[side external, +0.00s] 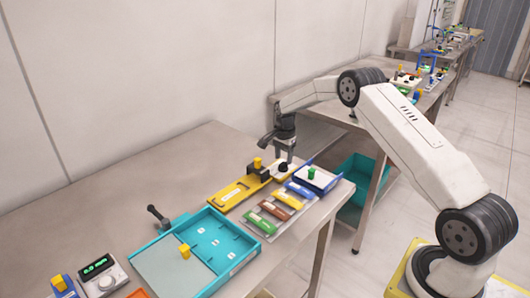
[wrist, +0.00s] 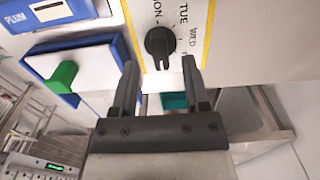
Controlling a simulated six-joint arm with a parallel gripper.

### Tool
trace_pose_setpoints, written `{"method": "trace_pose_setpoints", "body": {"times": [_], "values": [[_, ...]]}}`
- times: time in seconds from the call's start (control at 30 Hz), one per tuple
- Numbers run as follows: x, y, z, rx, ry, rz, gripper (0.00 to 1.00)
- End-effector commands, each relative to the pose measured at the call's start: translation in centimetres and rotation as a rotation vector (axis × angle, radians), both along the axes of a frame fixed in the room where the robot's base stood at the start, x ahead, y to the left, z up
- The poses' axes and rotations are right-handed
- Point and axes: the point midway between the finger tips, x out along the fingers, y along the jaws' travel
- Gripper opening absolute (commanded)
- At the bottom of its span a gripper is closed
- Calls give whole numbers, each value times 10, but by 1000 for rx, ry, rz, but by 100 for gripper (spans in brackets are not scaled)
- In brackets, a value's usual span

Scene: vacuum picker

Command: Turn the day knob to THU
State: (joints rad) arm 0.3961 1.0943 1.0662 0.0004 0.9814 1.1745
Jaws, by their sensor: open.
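The day knob (wrist: 160,42) is black and round with a narrow tail, on a white panel (wrist: 225,68) edged with yellow lines. The labels MON, TUE and WED show around its upper side in the wrist view. No THU label can be read in this view. My gripper (wrist: 160,64) is open, its two dark fingertips apart on either side of the knob's lower end, with nothing held. In the side external view my gripper (side external: 284,157) points down over the small white panel (side external: 281,174), and the knob there is small and partly hidden.
A blue-edged tray with a green block (wrist: 62,76) lies left of the knob in the wrist view. In the side external view, a yellow fixture (side external: 232,197), colored bars (side external: 272,208) and a teal tray (side external: 205,222) crowd the steel table. Its back left (side external: 130,165) is clear.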

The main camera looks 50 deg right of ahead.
Motion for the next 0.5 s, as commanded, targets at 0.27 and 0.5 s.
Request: {"method": "trace_pose_setpoints", "body": {"times": [0.27, 0.5], "values": [[0, 0, -21, 0, 0, 0, 59], [0, 0, -22, 0, -1, 0, 59]]}}
